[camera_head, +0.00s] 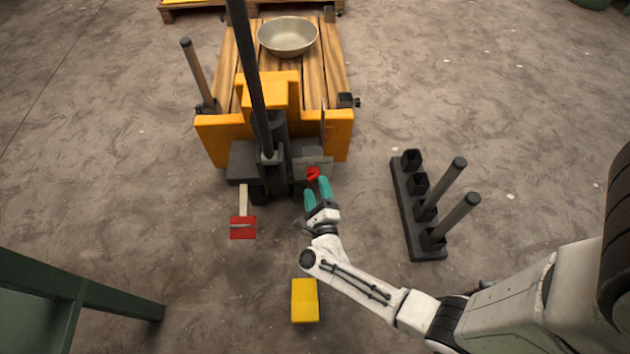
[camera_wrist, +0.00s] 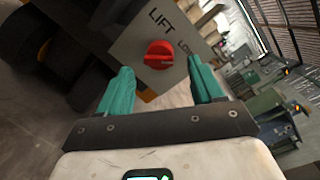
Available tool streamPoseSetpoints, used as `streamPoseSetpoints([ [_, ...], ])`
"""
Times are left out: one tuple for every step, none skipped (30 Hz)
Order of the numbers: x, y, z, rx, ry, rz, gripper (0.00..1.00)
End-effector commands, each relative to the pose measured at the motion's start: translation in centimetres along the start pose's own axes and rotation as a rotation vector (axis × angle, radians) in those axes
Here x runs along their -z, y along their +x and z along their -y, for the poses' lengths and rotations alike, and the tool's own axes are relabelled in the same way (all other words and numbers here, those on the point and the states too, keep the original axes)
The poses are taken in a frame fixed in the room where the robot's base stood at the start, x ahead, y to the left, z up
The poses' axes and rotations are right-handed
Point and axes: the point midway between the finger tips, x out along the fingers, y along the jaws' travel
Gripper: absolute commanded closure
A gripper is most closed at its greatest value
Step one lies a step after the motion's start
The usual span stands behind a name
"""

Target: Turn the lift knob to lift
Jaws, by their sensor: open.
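The red lift knob (camera_head: 313,173) is on a grey panel (camera_head: 314,164) at the front of the yellow lift cart. In the wrist view the red knob (camera_wrist: 158,54) is on the panel (camera_wrist: 160,28), below the word LIFT, with another label partly hidden at the right. My gripper (camera_head: 316,186) has teal fingers and is just in front of the knob. In the wrist view my gripper (camera_wrist: 160,78) is open and empty, with the knob showing between and beyond its fingertips. I cannot tell if either finger touches the knob.
The cart (camera_head: 228,128) has a wooden deck with a metal bowl (camera_head: 287,36). A red pedal (camera_head: 243,227) sticks out low at its front. A dark rack with posts (camera_head: 413,222) stands right of my gripper. A yellow block (camera_head: 304,300) lies on the floor. A green table (camera_head: 85,285) is at left.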

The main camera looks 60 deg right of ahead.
Motion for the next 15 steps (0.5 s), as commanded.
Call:
streamPoseSetpoints([
  [0.1, 0.9, -0.2, 0.002, 0.001, -0.001, 0.34],
  [0.1, 1.4, -0.2, 0.002, 0.001, -0.001, 0.34],
  [0.1, 1.9, -0.1, 0.002, 0.001, -0.001, 0.34],
  [0.1, 2.3, -0.2, 0.001, 0.0, -0.001, 0.34],
  [0.1, 2.6, -0.1, 0.001, 0.0, 0.0, 0.34],
  [0.1, 3.0, -0.1, 0.002, 0.0, 0.0, 0.34],
  [0.0, 3.3, -0.1, 0.001, 0.0, 0.001, 0.34],
  [0.0, 3.5, -0.1, 0.001, 0.0, 0.001, 0.34],
  [0.0, 3.7, -0.1, 0.001, -0.001, 0.0, 0.34],
  [0.1, 3.8, 0.0, 0.001, -0.001, 0.0, 0.34],
  [0.1, 3.9, 0.0, 0.001, -0.001, 0.0, 0.34],
  [0.1, 4.0, 0.0, 0.0, -0.002, 0.0, 0.34],
  [0.1, 4.0, 0.0, 0.0, -0.002, 0.0, 0.34],
  [0.0, 4.1, 0.0, 0.0, -0.002, 0.0, 0.34],
  [0.0, 4.1, 0.0, 0.0, -0.002, 0.0, 0.34],
])
